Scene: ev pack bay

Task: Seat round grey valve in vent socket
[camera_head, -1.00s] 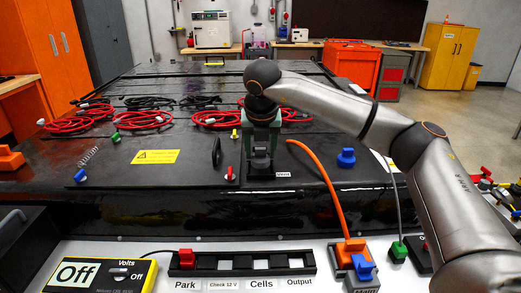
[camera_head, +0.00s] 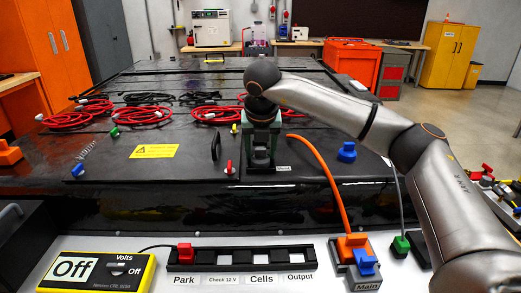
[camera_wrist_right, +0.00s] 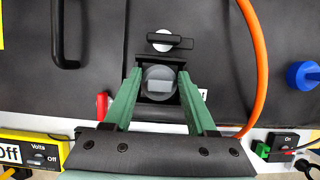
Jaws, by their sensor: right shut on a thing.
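My right gripper (camera_wrist_right: 155,96) has green fingers shut on the round grey valve (camera_wrist_right: 158,84), seen from above in the right wrist view. The valve is at or just above the black vent socket (camera_wrist_right: 160,97) on the dark pack lid; I cannot tell whether it touches or sits inside. In the head view my right gripper (camera_head: 261,147) points down over the black socket block (camera_head: 261,165), beside a small white vent label (camera_head: 283,168). The fingers mostly hide the valve there. My left gripper is not in view.
A black handle (camera_head: 215,146) and red knob (camera_head: 229,167) stand left of the socket. A round white part with a black bar (camera_wrist_right: 163,40) lies beyond it in the wrist view. An orange cable (camera_head: 325,178) arches on the right, near a blue knob (camera_head: 347,152).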

